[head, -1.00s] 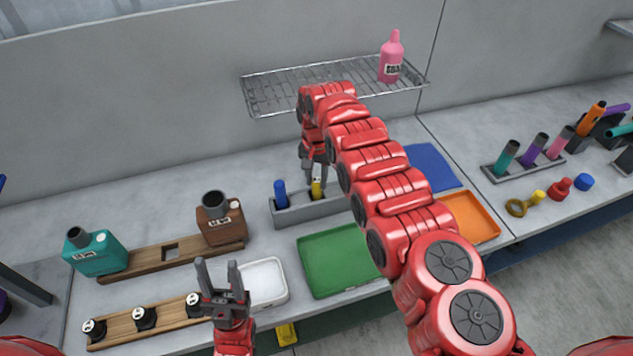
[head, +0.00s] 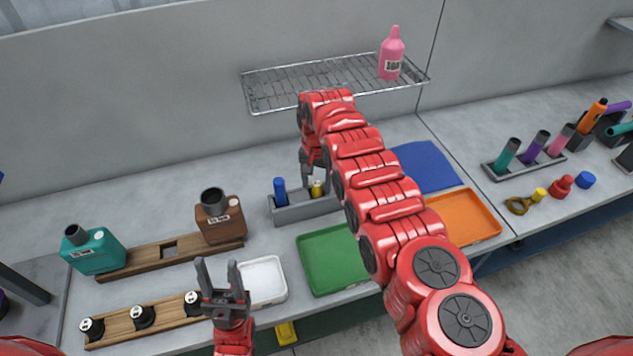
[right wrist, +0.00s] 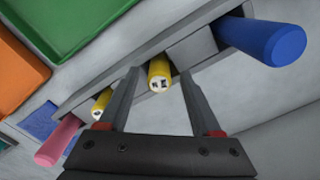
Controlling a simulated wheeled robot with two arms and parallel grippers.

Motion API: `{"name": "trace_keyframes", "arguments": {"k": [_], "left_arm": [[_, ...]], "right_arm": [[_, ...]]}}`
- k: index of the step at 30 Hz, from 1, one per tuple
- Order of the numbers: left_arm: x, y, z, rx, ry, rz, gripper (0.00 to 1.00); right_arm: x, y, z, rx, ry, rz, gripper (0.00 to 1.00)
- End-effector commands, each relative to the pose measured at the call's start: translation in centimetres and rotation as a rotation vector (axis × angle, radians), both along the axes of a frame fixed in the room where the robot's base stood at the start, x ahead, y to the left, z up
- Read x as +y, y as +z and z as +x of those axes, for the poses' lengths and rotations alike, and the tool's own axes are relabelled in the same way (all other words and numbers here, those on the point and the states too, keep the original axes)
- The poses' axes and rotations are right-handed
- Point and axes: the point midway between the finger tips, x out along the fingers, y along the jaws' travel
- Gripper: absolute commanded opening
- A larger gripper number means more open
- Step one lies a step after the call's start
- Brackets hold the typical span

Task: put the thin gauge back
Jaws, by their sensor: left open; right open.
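A grey gauge holder (head: 305,208) stands on the bench. A blue gauge (head: 279,190) and a yellow gauge (head: 317,189) stand upright in it. In the right wrist view, the blue gauge (right wrist: 268,38) is at the right, one yellow gauge (right wrist: 160,74) shows between my fingertips, and a second yellow gauge (right wrist: 103,103) shows partly behind a finger. A pink gauge (right wrist: 60,138) is further left. Which one is the thin gauge I cannot tell. My right gripper (head: 316,182) is open above the holder. My left gripper (head: 218,266) is open and empty, well away from it.
A green tray (head: 318,287), an orange tray (head: 487,222) and a blue mat (head: 432,165) lie near my right arm. A white tray (head: 277,290) is beside my left gripper. A wire shelf (head: 290,84) with a pink bottle (head: 391,58) hangs above.

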Motion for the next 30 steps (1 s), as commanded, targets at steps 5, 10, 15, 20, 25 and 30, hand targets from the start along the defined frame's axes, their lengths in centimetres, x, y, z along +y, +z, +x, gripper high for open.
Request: {"name": "trace_keyframes", "arguments": {"k": [5, 10, 15, 20, 25, 30], "left_arm": [[0.0, 0.6, 0.0, 0.000, 0.000, 0.000, 0.50], [0.0, 0.6, 0.0, -0.001, 0.000, 0.000, 0.50], [0.0, -0.4, 0.0, 0.000, 0.000, 0.000, 0.50], [0.0, -1.9, 0.0, 0.000, 0.000, 0.000, 0.50], [0.0, -1.8, 0.0, 0.000, 0.000, 0.000, 0.50], [0.0, -1.8, 0.0, 0.000, 0.000, 0.000, 0.50]], "right_arm": [[0.0, 1.3, 0.1, -0.002, 0.001, 0.002, 0.65], [0.0, 3.2, 0.1, -0.004, 0.000, 0.002, 0.65], [0.0, 5.2, 0.1, -0.003, 0.001, -0.001, 0.65], [0.1, 8.3, 0.2, -0.006, 0.000, 0.002, 0.65], [0.3, 11.1, 0.0, -0.003, 0.003, 0.001, 0.65], [0.1, 12.2, 0.0, -0.002, 0.001, 0.002, 0.65]]}}
